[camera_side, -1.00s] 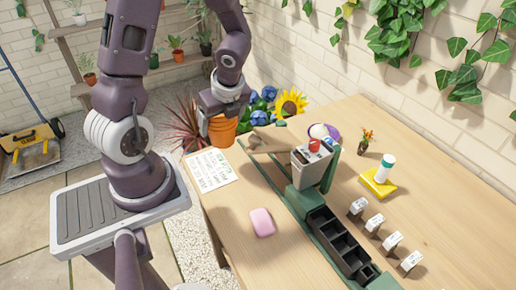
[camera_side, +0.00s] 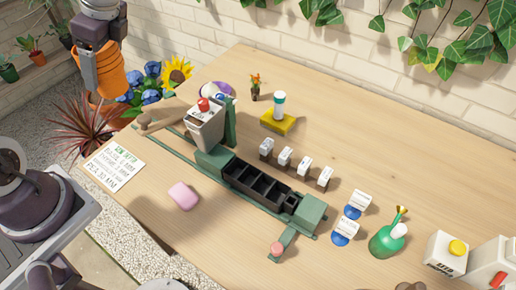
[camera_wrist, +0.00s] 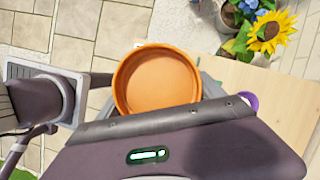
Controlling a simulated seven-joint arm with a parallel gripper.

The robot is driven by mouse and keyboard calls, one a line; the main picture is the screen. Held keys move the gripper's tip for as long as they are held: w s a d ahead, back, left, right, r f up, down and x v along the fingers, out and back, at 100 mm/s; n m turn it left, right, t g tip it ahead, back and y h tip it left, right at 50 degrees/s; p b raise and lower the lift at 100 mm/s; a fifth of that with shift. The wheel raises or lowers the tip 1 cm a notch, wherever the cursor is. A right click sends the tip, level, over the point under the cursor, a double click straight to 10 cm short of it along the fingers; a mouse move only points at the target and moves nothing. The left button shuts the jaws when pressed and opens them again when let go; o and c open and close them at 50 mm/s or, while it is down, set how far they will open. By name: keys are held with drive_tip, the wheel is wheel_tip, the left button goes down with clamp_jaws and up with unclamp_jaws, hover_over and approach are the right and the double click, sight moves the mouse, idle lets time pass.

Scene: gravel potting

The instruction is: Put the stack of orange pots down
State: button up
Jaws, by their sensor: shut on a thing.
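The stack of orange pots (camera_side: 118,80) is at the upper left of the side view, held up in the air off the far left end of the table. My gripper (camera_side: 98,72) is shut on the stack, with a grey finger against its side. In the wrist view, the stack (camera_wrist: 157,80) shows its round rim and empty inside just beyond my gripper. How many pots are nested cannot be told. Part of the stack is hidden behind my gripper.
The wooden table (camera_side: 330,130) holds a green machine with a black divided tray (camera_side: 258,184), a printed card (camera_side: 114,164) and a pink block (camera_side: 184,196). A spiky red plant (camera_side: 84,130) and sunflower (camera_side: 176,72) stand beyond the table's left end. Bare wood lies around the pink block.

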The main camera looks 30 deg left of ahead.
drive_tip(key=w+d+n+g+h, duration=0.2)
drive_tip(key=w+d+n+h, duration=0.5)
drive_tip(key=w+d+n, duration=1.1)
drive_tip(key=w+d+n+t+h, duration=0.1)
drive_tip(key=w+d+n+t, duration=0.25)
drive_tip(key=d+n, duration=0.7)
drive_tip(key=w+d+n+t, duration=0.2)
drive_tip(key=w+d+n, duration=0.35)
drive_tip(key=d, duration=0.85)
drive_tip(key=shift+n, duration=0.6)
drive_tip(key=f, duration=0.7)
drive_tip(key=s+f, duration=0.1)
drive_tip(key=f, duration=0.6)
drive_tip(key=s+f, duration=0.1)
drive_tip(key=f, duration=0.6)
drive_tip(key=shift+f, duration=0.2)
drive_tip(key=shift+f, duration=0.1)
drive_tip(key=o, duration=1.7)
